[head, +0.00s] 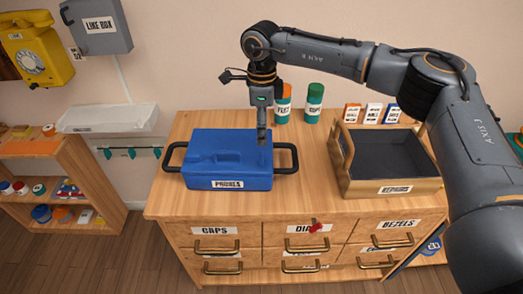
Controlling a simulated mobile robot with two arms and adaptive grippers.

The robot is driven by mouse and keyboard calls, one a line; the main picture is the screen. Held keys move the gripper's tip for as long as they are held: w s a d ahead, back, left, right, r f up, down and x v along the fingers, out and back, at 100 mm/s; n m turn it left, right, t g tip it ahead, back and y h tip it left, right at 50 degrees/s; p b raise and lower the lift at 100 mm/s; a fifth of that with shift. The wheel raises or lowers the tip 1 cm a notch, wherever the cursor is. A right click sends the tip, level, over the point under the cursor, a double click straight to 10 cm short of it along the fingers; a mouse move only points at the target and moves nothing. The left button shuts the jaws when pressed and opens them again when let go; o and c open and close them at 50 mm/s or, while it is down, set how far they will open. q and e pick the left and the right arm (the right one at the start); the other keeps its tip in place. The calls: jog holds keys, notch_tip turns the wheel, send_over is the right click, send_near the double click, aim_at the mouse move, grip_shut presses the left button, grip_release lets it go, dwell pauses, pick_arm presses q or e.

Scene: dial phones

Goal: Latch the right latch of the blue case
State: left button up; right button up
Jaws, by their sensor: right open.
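The blue case (215,155) sits on the wooden cabinet top, left of its middle. My right gripper (262,138) points down over the right end of the case, by the inner side of the right handle (288,158). It is open and empty. I cannot make out the right latch; the gripper covers that part of the case. My left gripper is not in view.
A wooden "REPAIRS" tray (432,176) stands right of the case. An orange-topped bottle (283,108) and a green bottle (314,103) stand behind, close to my right arm. Small boxes (372,113) line the back right. Bare cabinet top (315,195) lies between case and tray.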

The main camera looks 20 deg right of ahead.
aim_at(261, 156)
notch_tip(261, 156, down, 9)
jog(key=shift+f+p, duration=0.1)
jog(key=shift+p, duration=0.65)
jog(key=c, duration=1.2)
